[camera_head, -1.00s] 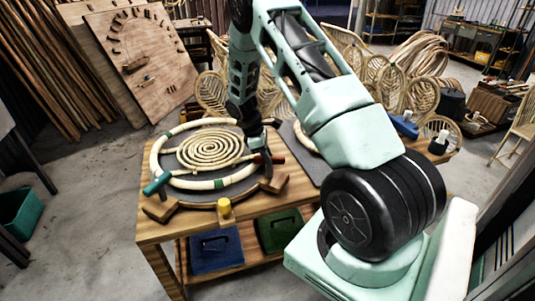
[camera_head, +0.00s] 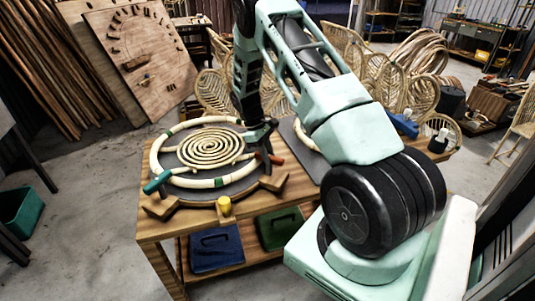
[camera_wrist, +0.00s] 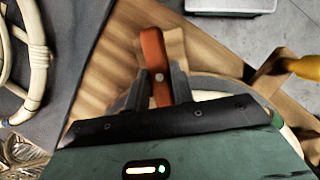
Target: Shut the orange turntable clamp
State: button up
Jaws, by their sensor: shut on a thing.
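The orange turntable clamp shows its handle (camera_head: 277,160) at the right side of the round turntable (camera_head: 236,190). In the wrist view the orange handle (camera_wrist: 153,52) runs up from between my fingertips. My gripper (camera_wrist: 160,88) is shut on this handle. In the head view my gripper (camera_head: 264,150) reaches down at the turntable's right rim and partly hides the clamp. A coiled rattan spiral (camera_head: 210,147) and a pale rattan ring (camera_head: 160,142) with green bands lie on the turntable. A second clamp with a teal handle (camera_head: 157,182) is at the front left.
The wooden table (camera_head: 150,228) has a yellow knob (camera_head: 224,206) at its front edge; the knob also shows in the wrist view (camera_wrist: 305,67). A dark mat (camera_wrist: 75,50) with rattan lies to one side. Blue (camera_head: 215,248) and green (camera_head: 280,229) bins sit on the lower shelf.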

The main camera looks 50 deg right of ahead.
jog(key=o, duration=1)
jog(key=b+v, duration=0.2)
jog(key=v, duration=1.5)
jog(key=shift+w+r+b, duration=0.1)
jog(key=shift+r+b, duration=0.1)
jog(key=shift+b, duration=0.15)
